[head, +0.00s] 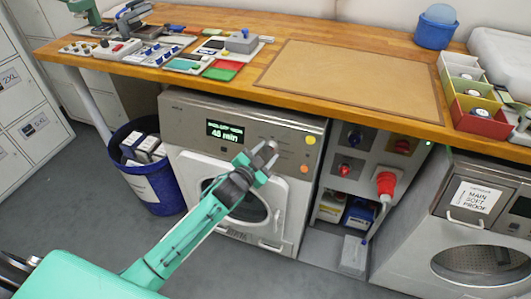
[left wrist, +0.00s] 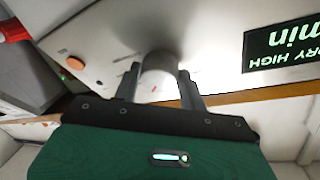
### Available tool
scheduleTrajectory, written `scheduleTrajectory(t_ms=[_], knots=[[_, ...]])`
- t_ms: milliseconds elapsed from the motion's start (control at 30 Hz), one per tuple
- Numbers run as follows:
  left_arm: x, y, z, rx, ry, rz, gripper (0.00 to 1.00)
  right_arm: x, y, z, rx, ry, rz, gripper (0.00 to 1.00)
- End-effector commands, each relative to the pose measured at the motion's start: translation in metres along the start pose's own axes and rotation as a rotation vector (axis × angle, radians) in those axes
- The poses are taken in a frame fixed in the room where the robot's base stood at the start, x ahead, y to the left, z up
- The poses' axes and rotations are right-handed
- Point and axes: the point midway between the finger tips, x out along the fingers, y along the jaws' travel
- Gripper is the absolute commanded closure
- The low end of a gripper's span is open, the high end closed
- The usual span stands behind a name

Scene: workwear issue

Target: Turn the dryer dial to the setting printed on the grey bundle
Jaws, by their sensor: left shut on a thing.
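The dryer (head: 180,110) stands under the wooden bench, with a lit green display (head: 226,131) whose lower line seems to read 45 min. In the left wrist view the display (left wrist: 282,45) is upside down and partly cut off, showing "HIGH" and "min". My left gripper (head: 264,158) is in front of the dryer's control panel. In the left wrist view its fingers (left wrist: 160,85) are shut on the pale round dial (left wrist: 158,76), one on each side. A small red mark shows on the dial. I cannot pick out the grey bundle. My right gripper is not in view.
A blue bin (head: 160,185) with several packed items stands left of the dryer. A socket panel with a red plug (head: 386,183) and a second machine (head: 470,225) stand to the right. Trays and tools crowd the bench's left; a brown mat (head: 350,80) lies bare.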

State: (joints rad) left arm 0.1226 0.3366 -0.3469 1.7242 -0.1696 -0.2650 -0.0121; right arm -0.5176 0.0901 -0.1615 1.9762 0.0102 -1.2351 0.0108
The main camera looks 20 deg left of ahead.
Motion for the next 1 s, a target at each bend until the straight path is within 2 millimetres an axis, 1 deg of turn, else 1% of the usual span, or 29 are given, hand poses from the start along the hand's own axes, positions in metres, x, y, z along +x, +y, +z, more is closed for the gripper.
scheduleTrajectory(t_ms=[233,267,300,333,367,600,733,867,1000], knots=[[0.0,0.0,-0.001,0.0,0.002,0.0,0.81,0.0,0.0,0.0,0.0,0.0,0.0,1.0],[0.0,0.0,-0.001,0.0,0.002,0.0,0.52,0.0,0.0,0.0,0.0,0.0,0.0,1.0],[0.0,0.0,-0.001,0.0,0.002,0.0,0.44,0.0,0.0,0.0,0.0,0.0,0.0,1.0],[0.0,0.0,-0.001,0.0,0.002,0.0,0.38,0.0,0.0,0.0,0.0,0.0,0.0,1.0],[0.0,0.0,-0.001,0.0,0.002,0.0,0.36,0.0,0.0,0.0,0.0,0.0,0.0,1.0],[0.0,0.0,0.0,0.0,0.001,0.0,0.36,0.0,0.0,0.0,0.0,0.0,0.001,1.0],[-0.005,0.0,0.0,0.0,0.0,0.0,0.36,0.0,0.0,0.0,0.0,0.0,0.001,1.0],[-0.02,0.001,0.001,0.0,-0.001,0.001,0.36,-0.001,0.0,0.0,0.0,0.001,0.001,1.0],[-0.045,0.001,0.001,-0.001,-0.002,0.001,0.36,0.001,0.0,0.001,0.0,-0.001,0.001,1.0]])
